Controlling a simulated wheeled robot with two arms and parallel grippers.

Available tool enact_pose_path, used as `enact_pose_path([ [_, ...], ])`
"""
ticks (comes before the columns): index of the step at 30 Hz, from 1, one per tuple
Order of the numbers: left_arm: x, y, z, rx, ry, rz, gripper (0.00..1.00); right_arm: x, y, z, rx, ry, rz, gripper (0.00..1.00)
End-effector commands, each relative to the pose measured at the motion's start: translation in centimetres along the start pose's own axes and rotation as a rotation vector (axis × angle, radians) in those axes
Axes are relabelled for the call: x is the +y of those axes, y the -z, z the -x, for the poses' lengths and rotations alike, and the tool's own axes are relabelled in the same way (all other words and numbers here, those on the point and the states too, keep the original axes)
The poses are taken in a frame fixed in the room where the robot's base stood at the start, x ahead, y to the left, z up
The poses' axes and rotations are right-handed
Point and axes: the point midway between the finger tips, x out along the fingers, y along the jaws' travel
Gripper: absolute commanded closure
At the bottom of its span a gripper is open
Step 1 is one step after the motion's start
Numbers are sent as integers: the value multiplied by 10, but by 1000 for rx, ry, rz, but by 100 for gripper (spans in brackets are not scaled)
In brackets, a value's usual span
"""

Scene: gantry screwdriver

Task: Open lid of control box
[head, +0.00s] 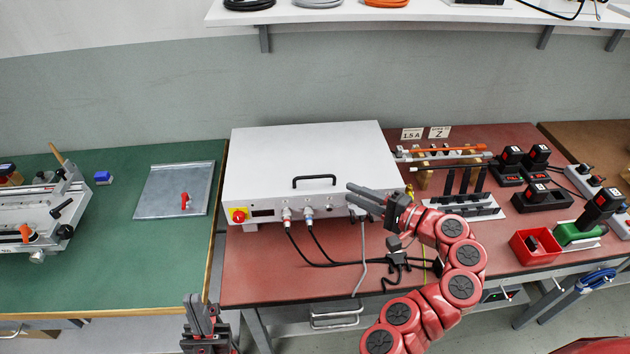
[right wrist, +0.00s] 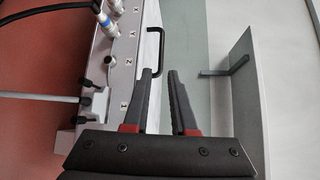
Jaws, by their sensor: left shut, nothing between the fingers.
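The control box (head: 262,165) is a white box on the red bench, its lid down. A black bar handle (head: 314,179) is fixed near the front edge of the lid; it also shows in the right wrist view (right wrist: 161,45). My right gripper (head: 356,194) is just right of the handle, over the box's front right part, with its fingers pointing left. In the right wrist view its fingers (right wrist: 159,73) are apart and empty, with the handle beyond the tips. My left gripper (head: 200,300) is shut and empty, low at the front, away from the box.
Cables (head: 318,250) run from plugs on the box's front face. A red emergency button (head: 238,215) is at its front left. Tools, a red bin (head: 520,250) and chargers stand to the right. A grey plate (head: 165,190) lies on the green bench. A shelf (head: 420,14) hangs above.

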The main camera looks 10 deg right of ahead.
Motion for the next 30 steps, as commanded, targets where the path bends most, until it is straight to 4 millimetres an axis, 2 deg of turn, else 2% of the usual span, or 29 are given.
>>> enact_pose_path([
  [1, 0, -1, 8, 0, 0, 0, 100, 3, -1, -6, -5, 3, -1, 75],
  [3, 0, 1, -4, 0, 0, 0, 100, -2, -3, -25, -9, -5, 0, 75],
  [9, 0, 2, -11, 0, 0, 0, 100, -2, -2, -72, -7, -3, 1, 75],
  [15, -1, 3, -16, 0, 0, 0, 100, -1, -2, -104, -5, -3, 0, 75],
  [21, -1, 3, -17, 0, 0, 0, 100, 0, -1, -118, -2, -2, -1, 75],
  [30, -1, 3, -17, 0, 0, 0, 100, 0, 0, -120, -1, -1, 0, 75],
])
